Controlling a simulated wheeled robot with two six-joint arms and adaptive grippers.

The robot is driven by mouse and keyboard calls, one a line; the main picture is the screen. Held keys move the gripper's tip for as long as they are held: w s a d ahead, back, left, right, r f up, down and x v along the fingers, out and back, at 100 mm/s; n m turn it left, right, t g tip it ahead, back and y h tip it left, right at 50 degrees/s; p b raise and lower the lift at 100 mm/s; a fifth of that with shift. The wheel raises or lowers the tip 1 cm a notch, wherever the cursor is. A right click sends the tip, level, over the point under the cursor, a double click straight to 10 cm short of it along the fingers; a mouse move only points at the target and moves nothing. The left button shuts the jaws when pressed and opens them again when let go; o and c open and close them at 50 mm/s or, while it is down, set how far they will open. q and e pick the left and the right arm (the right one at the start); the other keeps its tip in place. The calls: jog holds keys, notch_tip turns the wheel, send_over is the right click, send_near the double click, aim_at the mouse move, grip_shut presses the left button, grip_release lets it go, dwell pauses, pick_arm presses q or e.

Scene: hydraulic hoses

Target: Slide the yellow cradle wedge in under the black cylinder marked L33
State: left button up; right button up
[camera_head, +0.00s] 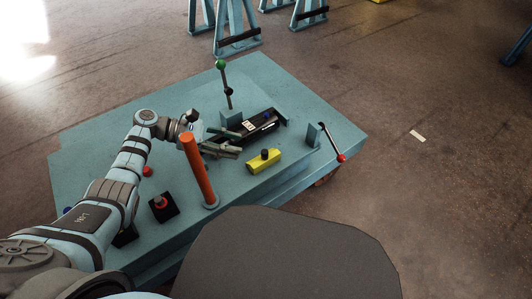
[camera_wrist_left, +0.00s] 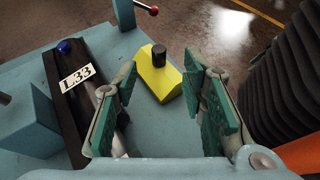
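The black cylinder (camera_head: 268,118) lies on the light blue bench in the head view. In the left wrist view the cylinder (camera_wrist_left: 99,70) shows its white L33 label and a blue ball at its far end. The yellow cradle wedge (camera_head: 258,165) sits on the bench beside the cylinder, apart from it, with a black knob on top. The wedge also shows in the left wrist view (camera_wrist_left: 155,80). My left gripper (camera_head: 232,143) is open and empty. Its green-padded fingers (camera_wrist_left: 160,85) are spread, with the wedge visible beyond the gap between them. My right gripper is not in view.
An orange post (camera_head: 198,170) stands near my left gripper. A green-knobbed lever (camera_head: 227,90) rises behind the cylinder, and a red-knobbed lever (camera_head: 332,143) stands right of the wedge. A red button on a black box (camera_head: 163,207) is at the left.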

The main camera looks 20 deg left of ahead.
aim_at(264, 151)
pick_arm(q)
jog(key=b+x, duration=0.1)
jog(key=x, duration=0.2)
jog(key=b+x, duration=0.1)
jog(key=x, duration=0.2)
jog(key=b+x, duration=0.1)
jog(key=x, duration=0.2)
jog(key=shift+d+f, duration=0.1)
jog(key=shift+f, duration=0.25)
jog(key=shift+w+d+f, duration=0.1)
jog(key=shift+w+d, duration=0.05)
jog(key=shift+d, duration=0.25)
grip_shut()
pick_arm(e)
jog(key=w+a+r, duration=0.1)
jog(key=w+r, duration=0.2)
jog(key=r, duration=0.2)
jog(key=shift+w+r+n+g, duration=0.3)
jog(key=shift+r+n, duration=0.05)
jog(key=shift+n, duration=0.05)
